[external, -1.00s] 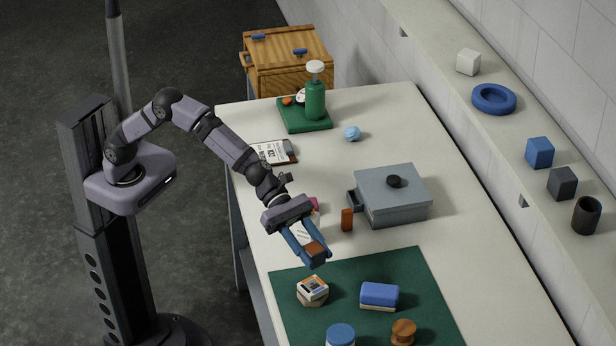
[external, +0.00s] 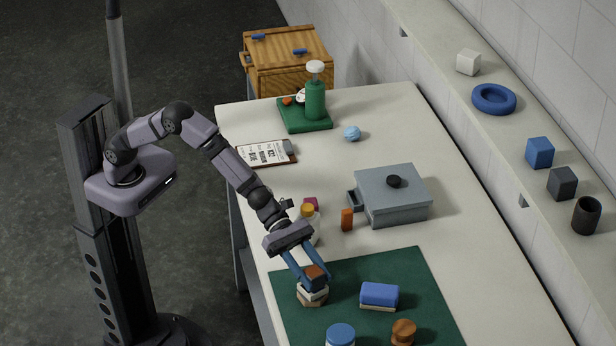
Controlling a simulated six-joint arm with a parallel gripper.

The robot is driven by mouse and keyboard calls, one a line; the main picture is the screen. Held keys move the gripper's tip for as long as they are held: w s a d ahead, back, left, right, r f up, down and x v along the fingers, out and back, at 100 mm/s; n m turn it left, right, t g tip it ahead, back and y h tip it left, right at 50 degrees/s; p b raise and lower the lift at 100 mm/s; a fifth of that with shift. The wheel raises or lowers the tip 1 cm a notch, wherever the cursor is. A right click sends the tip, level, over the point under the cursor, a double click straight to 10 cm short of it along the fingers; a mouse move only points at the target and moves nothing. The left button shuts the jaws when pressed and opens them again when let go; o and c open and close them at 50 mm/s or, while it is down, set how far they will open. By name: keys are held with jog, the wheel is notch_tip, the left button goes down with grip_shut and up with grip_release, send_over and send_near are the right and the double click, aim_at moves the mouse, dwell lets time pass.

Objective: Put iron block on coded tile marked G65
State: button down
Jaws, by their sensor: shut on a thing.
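My gripper (external: 313,275), with blue fingers, is shut on a small rust-brown block (external: 315,271). I take this to be the iron block, though its material cannot be read for sure. The gripper holds it directly over a hexagonal white-and-tan piece (external: 312,297) on the green mat. Fingers and block hide most of that piece's top. I cannot tell whether the block touches it. No G65 marking is readable in this view.
The green mat (external: 436,283) also bears a blue-and-cream block (external: 379,296), a blue-lidded jar (external: 340,335) and a copper-coloured round piece (external: 403,332).

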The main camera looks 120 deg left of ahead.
dwell(0.4)
jog(key=c, duration=1.2)
grip_release()
jog(key=shift+o, duration=0.2)
jog(key=shift+s, duration=0.1)
jog(key=b+v, duration=0.3)
jog(key=v, duration=0.9)
